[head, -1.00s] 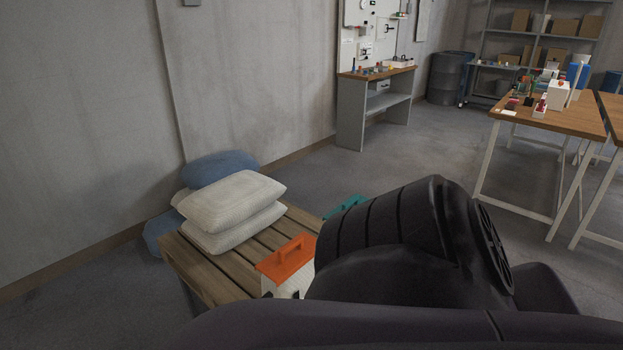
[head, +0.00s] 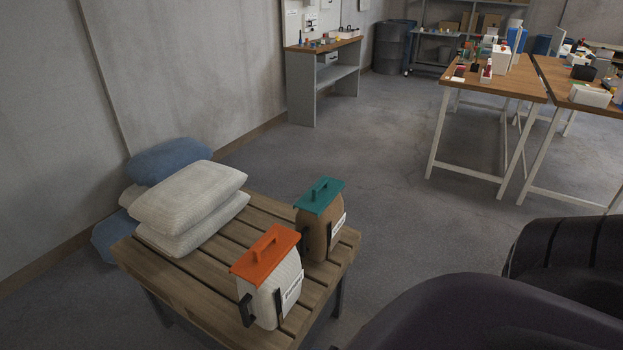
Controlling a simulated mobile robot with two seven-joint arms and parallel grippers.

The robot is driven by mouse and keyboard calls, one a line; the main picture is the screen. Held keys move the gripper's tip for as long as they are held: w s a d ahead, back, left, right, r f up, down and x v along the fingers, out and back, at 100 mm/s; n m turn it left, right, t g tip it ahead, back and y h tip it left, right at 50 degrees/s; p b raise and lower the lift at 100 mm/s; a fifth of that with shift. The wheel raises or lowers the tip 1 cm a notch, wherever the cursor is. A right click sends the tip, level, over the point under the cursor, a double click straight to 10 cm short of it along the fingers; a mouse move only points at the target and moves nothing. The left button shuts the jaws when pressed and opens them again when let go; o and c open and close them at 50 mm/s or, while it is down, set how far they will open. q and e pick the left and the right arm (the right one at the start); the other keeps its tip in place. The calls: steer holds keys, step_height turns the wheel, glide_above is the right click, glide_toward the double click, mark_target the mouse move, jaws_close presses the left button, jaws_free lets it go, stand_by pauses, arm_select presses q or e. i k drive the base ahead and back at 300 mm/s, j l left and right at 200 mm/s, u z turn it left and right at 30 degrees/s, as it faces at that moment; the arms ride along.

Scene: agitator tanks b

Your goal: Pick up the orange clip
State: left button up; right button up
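The orange clip (head: 266,254) is a flat orange piece with a raised handle. It sits across the top of a white sack (head: 270,304) with a label on its front. The sack stands upright on the front part of a wooden slatted table (head: 188,288). No gripper of mine shows in the head view. Only dark parts of my own arm fill the lower right corner, apart from the clip.
A brown sack (head: 312,238) with a teal clip (head: 319,195) stands behind and right of the white sack. White pillow-like sacks (head: 188,199) and a blue sack (head: 170,161) are stacked at the left. Open floor (head: 400,215) lies to the right, before a wooden workbench (head: 490,84).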

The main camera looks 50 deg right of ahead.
mark_target(257, 263)
steer(key=i+z, duration=0.1)
steer(key=z, duration=0.3)
steer(key=i+j+z, duration=0.15)
steer(key=z, duration=0.3)
steer(key=i+j+z, duration=0.1)
steer(key=z, duration=0.3)
